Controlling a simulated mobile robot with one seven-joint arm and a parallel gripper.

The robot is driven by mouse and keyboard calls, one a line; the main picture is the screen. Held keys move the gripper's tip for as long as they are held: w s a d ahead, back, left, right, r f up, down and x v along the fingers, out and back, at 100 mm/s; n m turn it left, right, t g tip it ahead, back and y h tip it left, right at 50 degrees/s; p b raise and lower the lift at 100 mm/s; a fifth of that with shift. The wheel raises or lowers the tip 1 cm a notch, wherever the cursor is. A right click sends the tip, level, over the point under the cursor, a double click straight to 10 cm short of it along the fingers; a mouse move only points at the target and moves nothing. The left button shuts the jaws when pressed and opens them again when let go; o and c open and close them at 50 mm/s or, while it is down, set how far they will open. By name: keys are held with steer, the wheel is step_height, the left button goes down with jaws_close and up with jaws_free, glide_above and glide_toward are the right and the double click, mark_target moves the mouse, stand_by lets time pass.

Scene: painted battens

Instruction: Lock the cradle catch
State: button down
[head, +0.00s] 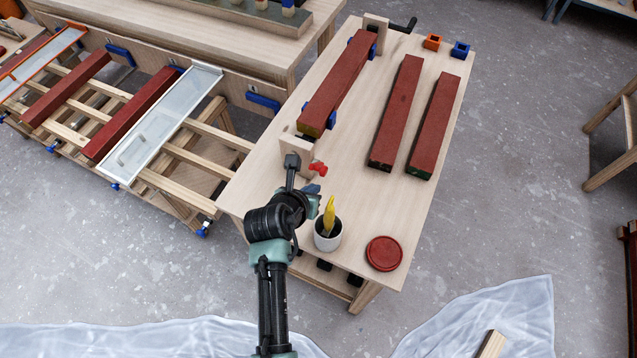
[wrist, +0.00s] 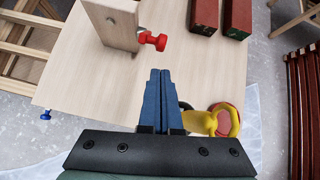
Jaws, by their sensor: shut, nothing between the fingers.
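The cradle on the table has a near wooden upright (head: 294,147) and a far upright (head: 375,24). A red batten (head: 337,80) is held between them. A red catch knob (head: 317,169) sticks out at the right side of the near upright. In the wrist view the red catch (wrist: 153,40) shows on the upright (wrist: 118,22), beyond my fingertips and apart from them. My gripper (wrist: 160,73) has its two blue fingers together with nothing between them. In the head view my gripper (head: 312,189) is just below the catch.
A white cup (head: 327,236) with a yellow-handled brush (head: 329,214) and a red lid (head: 384,253) stand close to the right of my gripper. Two red battens (head: 396,112) (head: 434,125) lie to the right. A drying rack (head: 195,142) stands left.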

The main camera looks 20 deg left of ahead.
mark_target(317, 166)
steer(key=shift+b+x, duration=0.3)
steer(key=shift+x, duration=2.25)
